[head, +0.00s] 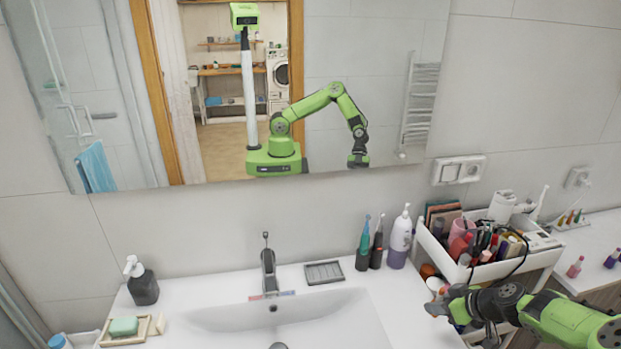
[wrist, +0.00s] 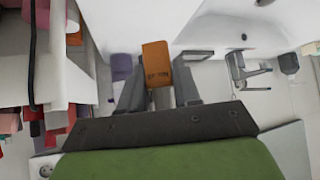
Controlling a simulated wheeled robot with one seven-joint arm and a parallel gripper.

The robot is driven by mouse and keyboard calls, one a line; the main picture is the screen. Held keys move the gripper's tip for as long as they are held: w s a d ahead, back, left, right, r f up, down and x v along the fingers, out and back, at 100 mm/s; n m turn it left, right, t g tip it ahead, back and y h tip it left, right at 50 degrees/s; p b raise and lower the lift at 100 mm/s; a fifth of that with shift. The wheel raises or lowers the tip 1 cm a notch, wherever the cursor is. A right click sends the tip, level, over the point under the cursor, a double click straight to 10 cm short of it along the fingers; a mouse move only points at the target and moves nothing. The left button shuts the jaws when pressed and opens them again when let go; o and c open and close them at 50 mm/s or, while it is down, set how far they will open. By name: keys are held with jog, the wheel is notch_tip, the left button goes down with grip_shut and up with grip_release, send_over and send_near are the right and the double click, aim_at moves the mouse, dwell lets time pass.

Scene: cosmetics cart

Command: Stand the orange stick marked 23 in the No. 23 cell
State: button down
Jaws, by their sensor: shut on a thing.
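My gripper (wrist: 157,92) is shut on an orange stick (wrist: 156,60), which sticks out beyond the fingers in the wrist view. Dark print shows on the stick's face, but I cannot read it surely. In the head view my gripper (head: 441,304) is at the lower right, between the sink counter and the cart, pointing left. The stick is hard to make out there. A small pale holder with several coloured sticks (head: 571,218) stands on the right counter. Its cells and numbers are too small to read, so I cannot tell the No. 23 cell.
A white cart (head: 452,262), crowded with cosmetics and with a dark cable over its front, stands behind my arm. A white-purple pump bottle (head: 399,241) and two electric toothbrushes (head: 376,246) stand on the sink counter. A pink bottle (head: 574,267) stands on the right counter.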

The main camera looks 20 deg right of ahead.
jog(key=w+a+r, duration=0.3)
jog(key=a, duration=0.5)
jog(key=w+a+r, duration=0.3)
jog(key=a, duration=0.6)
jog(key=s+a+r, duration=0.1)
jog(key=a+r, duration=0.1)
jog(key=a, duration=0.6)
jog(key=s+a+r, duration=0.1)
jog(key=a+r, duration=0.1)
jog(key=a, duration=0.6)
notch_tip(320, 180, down, 16)
jog(key=w+m+h, duration=0.2)
jog(key=m, duration=0.1)
jog(key=shift+d+r+b, duration=0.2)
jog(key=shift+d+b, duration=0.1)
jog(key=shift+d, duration=0.1)
